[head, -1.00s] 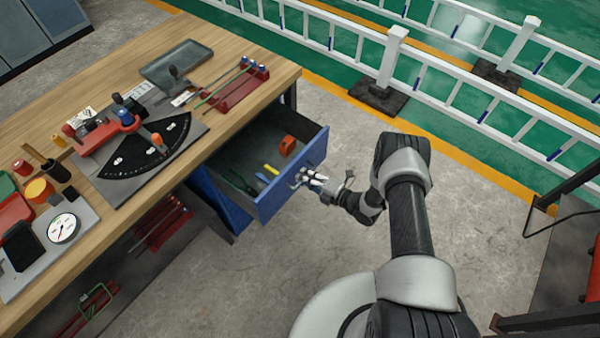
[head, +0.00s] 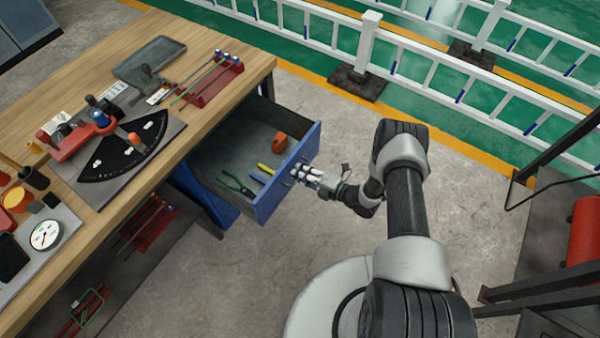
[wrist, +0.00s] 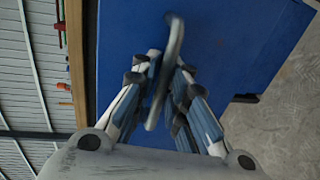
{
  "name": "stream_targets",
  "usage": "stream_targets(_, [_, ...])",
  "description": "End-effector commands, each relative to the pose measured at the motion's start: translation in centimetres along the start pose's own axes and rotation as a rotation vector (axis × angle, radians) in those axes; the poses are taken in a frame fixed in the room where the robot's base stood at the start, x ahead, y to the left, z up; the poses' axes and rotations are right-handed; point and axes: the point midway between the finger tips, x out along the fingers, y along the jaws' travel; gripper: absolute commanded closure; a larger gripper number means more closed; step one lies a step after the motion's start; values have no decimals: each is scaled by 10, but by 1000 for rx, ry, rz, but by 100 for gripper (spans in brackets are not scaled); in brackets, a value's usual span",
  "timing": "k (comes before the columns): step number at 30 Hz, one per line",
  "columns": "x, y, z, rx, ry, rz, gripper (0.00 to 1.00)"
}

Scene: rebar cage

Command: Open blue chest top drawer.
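The blue chest's top drawer (head: 289,172) stands pulled out from under the wooden workbench, its grey interior showing. Inside lie green-handled pliers (head: 236,184), a yellow-handled tool (head: 266,169) and an orange item (head: 280,143). My gripper (head: 304,175) is at the drawer's blue front. In the wrist view the grey bar handle (wrist: 170,70) runs between the two fingers of my gripper (wrist: 166,75), against the blue front (wrist: 225,50). The fingers are close about the handle and appear shut on it; the exact contact is partly hidden.
The workbench (head: 215,105) holds a fan-shaped gauge plate (head: 125,160), a grey tray (head: 150,60) and a red tool rack (head: 210,85). A white railing (head: 450,75) stands behind. Bare concrete floor (head: 250,275) lies in front of the drawer.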

Motion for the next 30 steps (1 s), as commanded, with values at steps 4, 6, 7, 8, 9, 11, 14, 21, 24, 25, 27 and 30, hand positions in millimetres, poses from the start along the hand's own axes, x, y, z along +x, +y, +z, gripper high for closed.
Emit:
stream_targets(4, [0,-1,0,1,0,-2,82])
stream_targets(6, [0,-1,-1,1,1,-2,82])
stream_targets(7, [0,-1,-1,1,1,-2,82])
stream_targets(8, [0,-1,-1,1,1,-2,82])
stream_targets(9, [0,-1,-1,1,1,-3,82])
stream_targets(11, [-2,-1,-1,2,0,-3,82])
stream_targets(14, [-11,-2,0,2,-1,-4,82])
stream_targets(21, [-59,-1,2,4,-7,-3,82])
stream_targets(24, [-80,-1,2,3,-6,-3,82])
stream_targets(25, [-86,-1,1,4,-5,-3,82])
stream_targets(27, [-98,-1,1,2,-4,-2,82])
stream_targets(30, [-110,0,1,2,-3,-2,82])
